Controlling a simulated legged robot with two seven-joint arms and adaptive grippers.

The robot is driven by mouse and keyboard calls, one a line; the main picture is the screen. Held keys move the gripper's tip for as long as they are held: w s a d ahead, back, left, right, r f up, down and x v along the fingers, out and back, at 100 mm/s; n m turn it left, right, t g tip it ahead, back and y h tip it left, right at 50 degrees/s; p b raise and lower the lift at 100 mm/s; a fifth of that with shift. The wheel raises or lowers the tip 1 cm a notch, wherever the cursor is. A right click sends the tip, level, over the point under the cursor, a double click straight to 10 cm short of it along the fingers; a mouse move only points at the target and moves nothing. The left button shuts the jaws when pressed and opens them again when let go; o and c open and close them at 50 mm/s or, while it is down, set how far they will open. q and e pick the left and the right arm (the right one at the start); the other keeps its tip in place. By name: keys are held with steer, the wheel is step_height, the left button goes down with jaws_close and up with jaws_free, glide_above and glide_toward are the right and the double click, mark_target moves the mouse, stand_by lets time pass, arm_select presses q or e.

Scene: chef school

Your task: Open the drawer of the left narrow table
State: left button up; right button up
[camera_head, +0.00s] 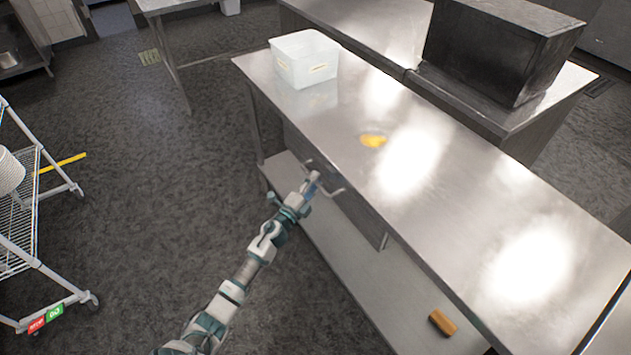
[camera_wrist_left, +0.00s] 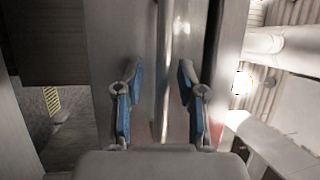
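The narrow steel table (camera_head: 420,195) runs diagonally across the head view, with its drawer (camera_head: 365,217) under the top on the side facing me. My left gripper (camera_head: 321,182) is at the drawer front, just below the table edge. In the left wrist view the two blue-padded fingers of my left gripper (camera_wrist_left: 159,95) are spread apart. A long metal bar or lip (camera_wrist_left: 166,60) on the drawer front lies between them, and neither finger clearly touches it. The drawer looks shut, though my gripper hides part of its front. My right gripper is not in view.
A white plastic bin (camera_head: 305,62) and a small yellow item (camera_head: 373,141) sit on the tabletop. A brown block (camera_head: 442,322) lies on the lower shelf. A wire rack cart (camera_head: 30,215) stands at the left. The floor between cart and table is clear.

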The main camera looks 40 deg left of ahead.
arm_select(q)
steer(key=shift+w+r, duration=0.1)
steer(key=shift+w, duration=0.25)
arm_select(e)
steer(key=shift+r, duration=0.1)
arm_select(q)
steer(key=shift+a, duration=0.1)
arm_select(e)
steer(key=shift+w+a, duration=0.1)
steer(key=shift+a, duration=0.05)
arm_select(q)
steer(key=shift+a, duration=0.1)
steer(key=shift+c, duration=0.9)
jaws_close()
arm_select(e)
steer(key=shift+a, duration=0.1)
arm_select(q)
steer(key=shift+f, duration=0.2)
